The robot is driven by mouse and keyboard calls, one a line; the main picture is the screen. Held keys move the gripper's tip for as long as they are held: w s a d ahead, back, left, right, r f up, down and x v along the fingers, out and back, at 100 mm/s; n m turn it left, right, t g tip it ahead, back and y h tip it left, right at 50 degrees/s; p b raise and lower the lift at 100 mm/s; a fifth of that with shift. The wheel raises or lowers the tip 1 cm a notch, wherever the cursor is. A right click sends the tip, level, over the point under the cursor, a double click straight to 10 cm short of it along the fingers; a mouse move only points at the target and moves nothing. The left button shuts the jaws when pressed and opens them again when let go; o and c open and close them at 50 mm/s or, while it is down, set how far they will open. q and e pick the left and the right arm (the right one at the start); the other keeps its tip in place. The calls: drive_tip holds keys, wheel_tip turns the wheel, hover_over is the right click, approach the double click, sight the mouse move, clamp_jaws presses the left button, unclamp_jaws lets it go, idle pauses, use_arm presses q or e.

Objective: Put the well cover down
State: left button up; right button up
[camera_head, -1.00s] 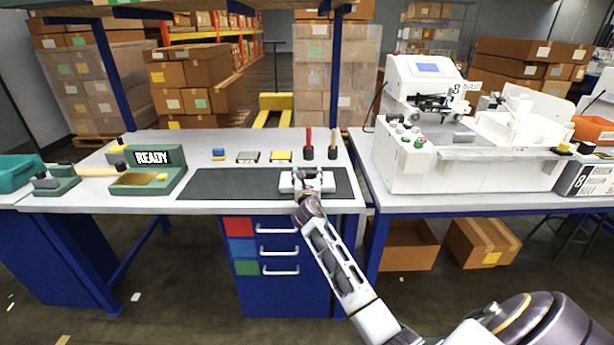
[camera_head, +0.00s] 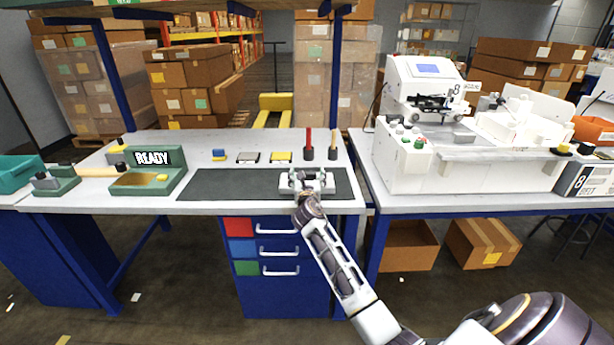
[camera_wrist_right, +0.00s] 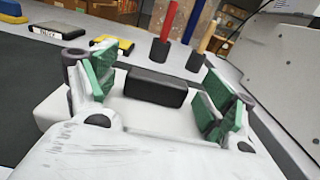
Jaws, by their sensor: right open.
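The well cover (camera_wrist_right: 150,115) appears to be the pale plate with a black block-shaped grip (camera_wrist_right: 155,88) in the right wrist view. In the head view the pale cover (camera_head: 287,187) lies on the right part of the dark mat (camera_head: 230,184). My right gripper (camera_head: 307,180) is over it. Its green-padded fingers stand open on either side of the black grip, with a gap visible at both sides. The gripper hides part of the cover. My left gripper is not in view.
A red-handled tool (camera_head: 308,145) and a wooden-handled tool (camera_head: 333,146) stand upright just behind the mat. Small blue, grey and yellow blocks sit left of them. The green READY stand (camera_head: 150,172) is at left; the white plotter machine (camera_head: 420,100) is on the right table.

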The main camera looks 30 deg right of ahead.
drive_tip(key=shift+p+v, duration=0.45)
drive_tip(key=shift+v, duration=1.75)
drive_tip(key=p+v, duration=0.1)
drive_tip(key=v, duration=0.4)
drive_tip(key=shift+s+a, duration=0.25)
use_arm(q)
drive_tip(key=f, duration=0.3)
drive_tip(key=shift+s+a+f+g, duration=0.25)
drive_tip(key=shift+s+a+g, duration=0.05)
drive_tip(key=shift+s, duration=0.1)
use_arm(e)
drive_tip(key=shift+v, duration=0.9)
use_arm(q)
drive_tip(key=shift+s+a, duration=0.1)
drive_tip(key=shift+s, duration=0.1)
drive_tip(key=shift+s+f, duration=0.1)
use_arm(e)
drive_tip(key=shift+f, duration=0.15)
